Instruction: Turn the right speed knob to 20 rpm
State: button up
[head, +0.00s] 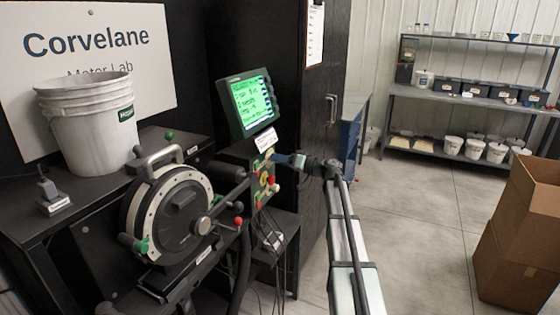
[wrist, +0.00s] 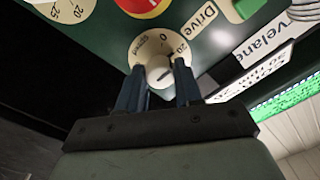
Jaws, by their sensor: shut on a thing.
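The speed knob (wrist: 158,72) is a small pale knob on a cream dial disc (wrist: 150,47) in the wrist view. The disc shows a 0, a 20 near the right finger, and partly covered lettering. My gripper (wrist: 160,80) has its two dark blue fingers on either side of the knob and is shut on it. A short dark mark shows on the knob's face; I cannot tell which number it points to. In the head view my gripper (head: 278,159) is at the green control panel (head: 258,188), and I cannot make out the knob there.
A second cream dial (wrist: 62,8) and a red and yellow button (wrist: 143,5) sit beside the knob. A lit green screen (head: 247,104) stands above the panel. The round seed meter (head: 170,215) is left of the panel; cables hang below it.

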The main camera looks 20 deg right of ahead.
jog(key=shift+m, duration=1.1)
jog(key=shift+w, duration=0.1)
jog(key=o, duration=1)
jog(key=shift+o, duration=0.2)
jog(key=v, duration=1.4)
jog(key=shift+m, duration=0.4)
